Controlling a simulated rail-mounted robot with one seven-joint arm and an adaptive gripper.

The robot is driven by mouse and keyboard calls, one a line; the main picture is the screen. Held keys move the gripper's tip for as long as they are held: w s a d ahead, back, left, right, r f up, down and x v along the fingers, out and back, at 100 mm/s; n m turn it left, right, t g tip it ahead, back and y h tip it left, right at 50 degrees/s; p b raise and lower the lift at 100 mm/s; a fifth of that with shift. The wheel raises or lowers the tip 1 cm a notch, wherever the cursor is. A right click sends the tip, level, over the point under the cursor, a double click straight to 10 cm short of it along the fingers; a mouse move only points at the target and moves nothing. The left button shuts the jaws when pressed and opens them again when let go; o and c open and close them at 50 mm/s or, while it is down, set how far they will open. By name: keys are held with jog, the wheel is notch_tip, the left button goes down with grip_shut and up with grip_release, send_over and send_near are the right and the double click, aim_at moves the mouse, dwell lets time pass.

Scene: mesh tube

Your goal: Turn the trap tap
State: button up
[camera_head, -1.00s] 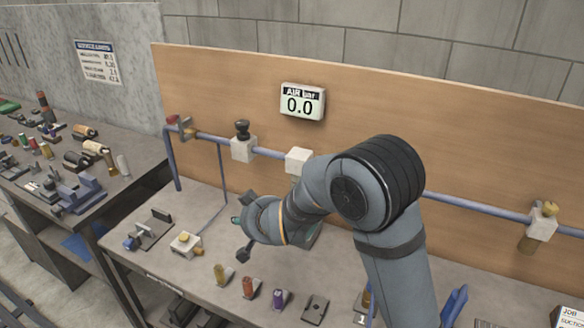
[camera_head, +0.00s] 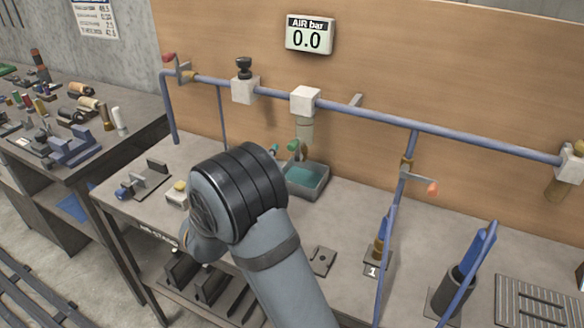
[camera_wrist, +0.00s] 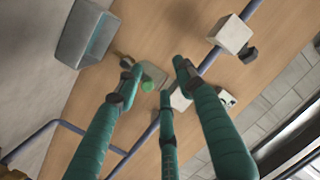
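The trap hangs under a white block (camera_head: 305,101) on the blue air pipe, a pale bowl with a green tap (camera_head: 294,145) at its bottom. In the wrist view the green tap (camera_wrist: 147,87) lies between my fingertips, with the pale bowl around it. My gripper (camera_wrist: 156,72) has teal fingers spread apart around the tap area; contact cannot be told. In the head view my arm hides most of the gripper, and only a small teal tip shows just left of the tap.
A grey basin with teal liquid (camera_head: 322,186) stands below the trap; it also shows in the wrist view (camera_wrist: 72,55). A black-knobbed regulator (camera_head: 245,88) is to the left on the pipe. The gauge (camera_head: 309,36) reads 0.0.

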aim_at(290, 150)
jog(key=s+d+m+h, duration=0.2)
jog(key=s+d+h, duration=0.1)
jog(key=p+x, duration=0.2)
jog(key=x, duration=0.6)
jog(key=shift+w+d+f, duration=0.15)
jog(key=shift+w+d, duration=0.05)
jog(key=shift+w, duration=0.45)
jog(key=shift+c, duration=1.1)
jog(key=c, duration=0.7)
grip_shut()
